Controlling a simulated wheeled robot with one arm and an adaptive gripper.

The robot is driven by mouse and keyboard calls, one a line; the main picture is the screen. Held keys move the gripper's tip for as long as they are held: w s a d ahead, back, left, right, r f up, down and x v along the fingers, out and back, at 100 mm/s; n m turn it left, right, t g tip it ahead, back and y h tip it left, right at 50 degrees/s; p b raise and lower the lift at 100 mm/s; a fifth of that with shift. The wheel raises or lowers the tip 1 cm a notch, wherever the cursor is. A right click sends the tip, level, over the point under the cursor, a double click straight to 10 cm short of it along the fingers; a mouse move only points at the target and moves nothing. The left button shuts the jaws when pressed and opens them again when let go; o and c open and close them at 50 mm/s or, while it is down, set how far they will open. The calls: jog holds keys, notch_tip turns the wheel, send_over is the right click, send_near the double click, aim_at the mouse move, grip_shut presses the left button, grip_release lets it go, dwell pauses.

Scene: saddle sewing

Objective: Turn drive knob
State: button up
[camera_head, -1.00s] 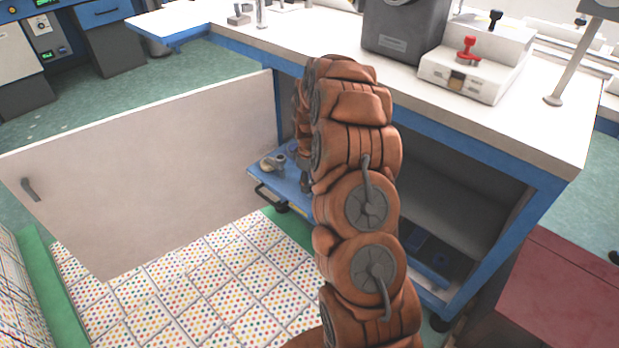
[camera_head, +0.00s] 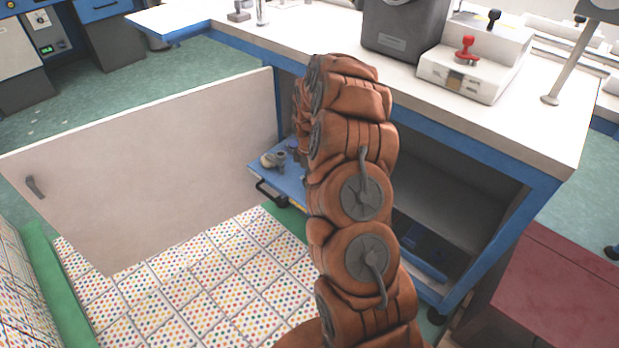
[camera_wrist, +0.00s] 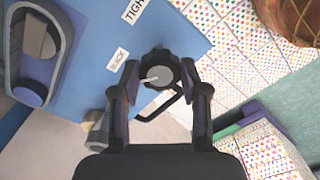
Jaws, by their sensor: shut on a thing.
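The drive knob (camera_wrist: 157,73) is a dark round knob with a grey top and a pale pointer line, on a blue panel (camera_wrist: 80,75) in the wrist view. My gripper (camera_wrist: 160,80) is shut on the knob, one finger on each side. In the head view, the pull-out blue shelf (camera_head: 283,178) shows under the table, with small fittings on it. My arm hides part of this shelf, and my gripper is not clearly visible there.
A cabinet door (camera_head: 150,170) stands open at the left. A white table (camera_head: 420,75) is above, carrying a grey box (camera_head: 400,25) and a white unit with a red knob (camera_head: 467,52). A dark red box (camera_head: 560,270) is at right. A black handle (camera_wrist: 170,106) lies near the knob.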

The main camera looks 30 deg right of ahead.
jog(key=o, duration=1.1)
jog(key=shift+o, duration=0.2)
jog(key=shift+r, duration=0.1)
notch_tip(320, 180, up, 12)
dwell(0.4)
